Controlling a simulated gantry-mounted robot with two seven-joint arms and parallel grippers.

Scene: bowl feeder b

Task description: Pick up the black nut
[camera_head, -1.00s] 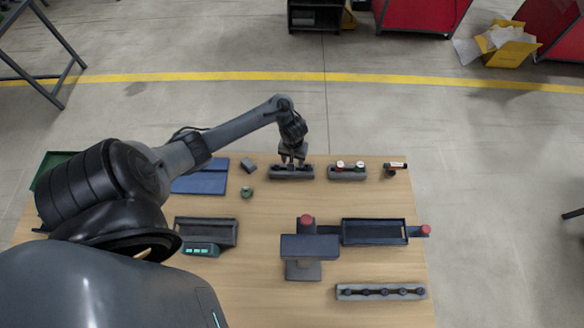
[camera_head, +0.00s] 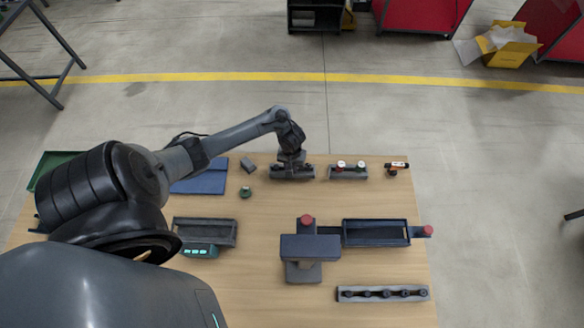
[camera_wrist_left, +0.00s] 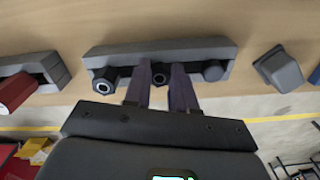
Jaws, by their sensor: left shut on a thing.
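A grey holder (camera_head: 305,174) stands at the far edge of the table, with several dark parts in it. It also shows in the left wrist view (camera_wrist_left: 205,50). My left gripper (camera_head: 291,166) is down at this holder. In the left wrist view its two fingers (camera_wrist_left: 161,84) are shut on the black nut (camera_wrist_left: 160,78) in the middle of the holder. The nut is still in the holder's slot, partly hidden by the fingers. Another black hex part (camera_wrist_left: 104,82) sits to the left, and a dark round part (camera_wrist_left: 213,70) to the right. My right gripper is not in view.
A second holder (camera_head: 348,173) with red-and-white parts stands close to the right. A small grey block (camera_head: 248,164) and a green ring-like part (camera_head: 245,192) lie to the left. A press-like stand (camera_head: 310,248) and a dark tray (camera_head: 376,232) are nearer. Bare table lies between.

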